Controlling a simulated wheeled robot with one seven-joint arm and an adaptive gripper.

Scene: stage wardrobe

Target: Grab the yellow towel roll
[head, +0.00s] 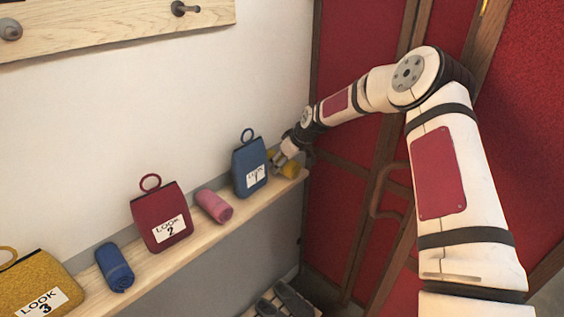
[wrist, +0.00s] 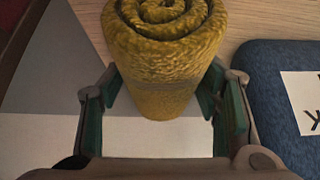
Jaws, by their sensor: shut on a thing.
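The yellow towel roll (head: 289,169) is at the far right end of the wooden shelf in the head view, partly hidden by my gripper (head: 283,157). In the wrist view the yellow towel roll (wrist: 163,55) shows its spiral end and sits between the two fingers of my gripper (wrist: 163,100). The gripper is shut on the roll, one finger on each side. The wooden shelf (wrist: 265,20) shows behind it. I cannot tell whether the roll still touches the shelf.
A blue bag labelled LOOK 1 (head: 249,178) stands close left of the gripper; it also shows in the wrist view (wrist: 275,75). Along the shelf (head: 178,255) are a pink roll (head: 213,206), a red bag (head: 160,208), a blue roll (head: 115,268) and a yellow bag (head: 30,285). A red panel (head: 355,60) stands right.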

